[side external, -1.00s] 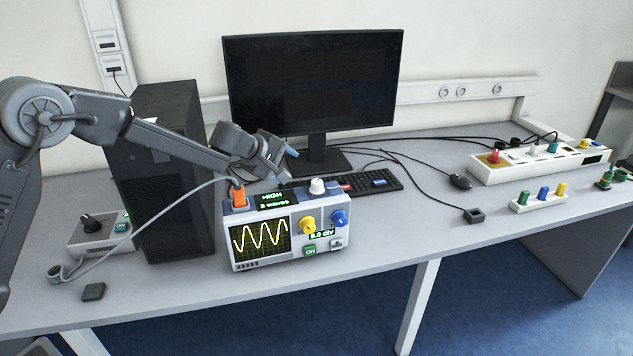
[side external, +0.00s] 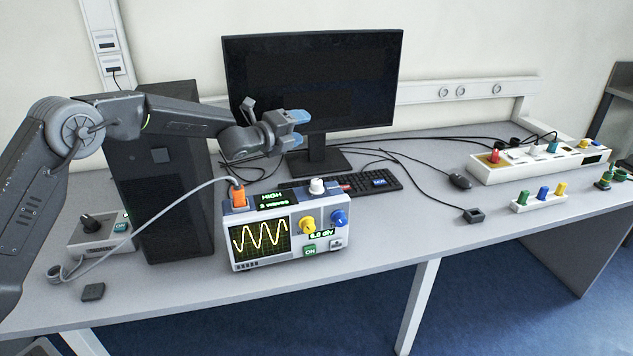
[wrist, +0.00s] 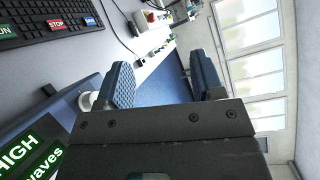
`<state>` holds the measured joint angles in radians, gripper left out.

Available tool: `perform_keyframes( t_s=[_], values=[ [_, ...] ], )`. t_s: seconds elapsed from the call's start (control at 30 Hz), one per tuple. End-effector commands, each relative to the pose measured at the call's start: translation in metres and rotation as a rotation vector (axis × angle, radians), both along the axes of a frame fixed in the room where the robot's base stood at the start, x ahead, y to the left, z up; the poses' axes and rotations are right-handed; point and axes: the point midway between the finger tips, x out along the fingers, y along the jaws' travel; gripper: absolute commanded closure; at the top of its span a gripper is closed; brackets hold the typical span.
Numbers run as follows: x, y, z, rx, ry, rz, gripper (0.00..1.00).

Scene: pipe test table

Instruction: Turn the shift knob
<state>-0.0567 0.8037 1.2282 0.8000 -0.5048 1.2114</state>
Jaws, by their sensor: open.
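An oscilloscope (side external: 290,232) stands near the table's front edge. It has a yellow knob (side external: 308,224) and a blue knob (side external: 339,218) on its front and a white knob (side external: 317,186) on top. I cannot read which one is the shift knob. My gripper (side external: 298,128) is open and empty, raised above the oscilloscope in front of the monitor, touching nothing. In the wrist view, my spread fingers (wrist: 165,80) have nothing between them, and the white knob (wrist: 87,101) is partly hidden behind the left finger.
An orange plug (side external: 239,197) with a grey cable sits on the oscilloscope's left top. A keyboard (side external: 365,183) and a monitor (side external: 315,85) are behind it. A black computer tower (side external: 180,210) stands left. The table right of the oscilloscope is largely clear.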

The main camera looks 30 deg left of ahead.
Motion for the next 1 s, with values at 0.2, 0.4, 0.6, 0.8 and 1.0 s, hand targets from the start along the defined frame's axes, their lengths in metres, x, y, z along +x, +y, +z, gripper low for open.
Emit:
perform_keyframes(
  t_s=[0.2,0.4,0.6,0.8,1.0],
  values=[
    [-0.010,-0.007,-0.016,0.601,-0.198,-0.320,0.39],
    [-0.021,-0.003,-0.035,0.963,-0.317,-0.542,0.39],
    [-0.030,0.007,-0.049,1.190,-0.388,-0.699,0.39],
    [-0.030,0.007,-0.105,1.192,-0.385,-0.703,0.39],
    [-0.027,0.003,-0.125,1.192,-0.389,-0.700,0.39]
  ],
)
